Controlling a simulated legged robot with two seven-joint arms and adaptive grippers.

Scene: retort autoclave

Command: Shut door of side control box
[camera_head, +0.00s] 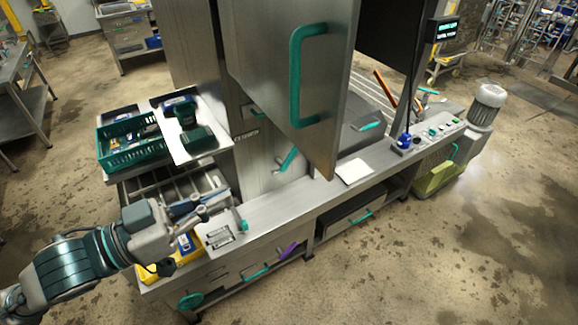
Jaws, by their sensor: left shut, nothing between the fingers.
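A large steel door (290,75) with a teal C-shaped handle (296,75) hangs at top centre, standing out from the steel cabinet (190,45). Its upper part is cut off by the picture's top edge. I cannot tell for sure whether this is the side control box's door. My left gripper (208,207) is shut and empty. It is above the left end of the steel bench, low and left of the door, apart from the handle. My right gripper is not in view.
A green crate (130,146) and a tray with a teal drill (188,122) stand at left. A yellow bin (188,252) is beside my left gripper. The bench (300,190) carries a white sheet (354,172) and a control panel (432,132). Open floor lies in front right.

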